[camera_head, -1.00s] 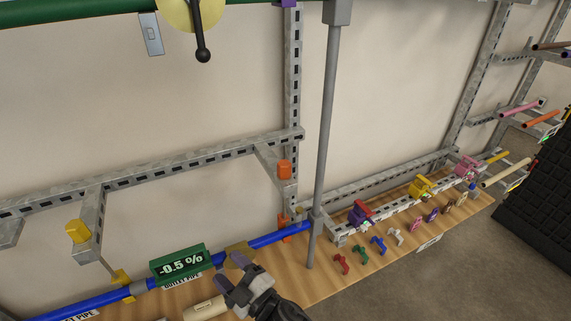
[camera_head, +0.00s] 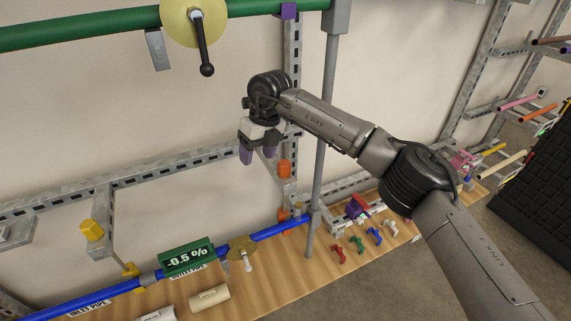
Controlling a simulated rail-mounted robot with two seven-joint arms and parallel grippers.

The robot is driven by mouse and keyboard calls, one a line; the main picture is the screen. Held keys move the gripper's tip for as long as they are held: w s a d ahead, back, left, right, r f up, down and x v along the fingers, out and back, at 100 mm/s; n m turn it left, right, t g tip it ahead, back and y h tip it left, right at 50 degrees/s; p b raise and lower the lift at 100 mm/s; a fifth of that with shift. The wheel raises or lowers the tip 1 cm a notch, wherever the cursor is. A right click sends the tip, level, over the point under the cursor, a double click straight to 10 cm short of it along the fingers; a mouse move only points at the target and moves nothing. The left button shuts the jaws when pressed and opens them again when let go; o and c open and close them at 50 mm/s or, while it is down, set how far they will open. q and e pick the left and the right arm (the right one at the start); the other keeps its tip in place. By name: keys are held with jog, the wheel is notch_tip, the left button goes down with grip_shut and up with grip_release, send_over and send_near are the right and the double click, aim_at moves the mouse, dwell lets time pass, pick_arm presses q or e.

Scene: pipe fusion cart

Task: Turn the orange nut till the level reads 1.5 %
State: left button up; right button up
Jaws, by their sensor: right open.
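The orange nut (camera_head: 285,169) sits on the end of a grey bracket beside the upright rail, above the blue pipe (camera_head: 279,229). A green level display (camera_head: 186,257) on the blue pipe reads -0.5 %. My right gripper (camera_head: 258,155) is open with its purple fingertips pointing down. In the picture it is just left of the orange nut and slightly above it; I see nothing between its fingers. My left gripper is not in view.
A yellow nut (camera_head: 92,230) sits on another bracket at left. A grey vertical pole (camera_head: 323,140) stands right of the orange nut, behind my right arm. A green pipe with a black-handled valve (camera_head: 204,45) runs above. Beige fittings (camera_head: 209,298) lie on the wooden bench.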

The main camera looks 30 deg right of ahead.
aim_at(286, 164)
jog(key=d+r+m+h, duration=0.2)
jog(key=d+r+h, duration=0.1)
jog(key=d+r, duration=0.35)
jog(key=f+p, duration=0.1)
jog(key=f, duration=0.3)
jog(key=f+p, duration=0.1)
jog(key=f, duration=0.4)
jog(key=f+p, duration=0.1)
jog(key=f, duration=0.4)
jog(key=shift+s+d, duration=0.35)
jog(key=shift+d, duration=0.05)
jog(key=c, duration=0.9)
jog(key=shift+c, duration=0.2)
jog(key=shift+n, duration=0.5)
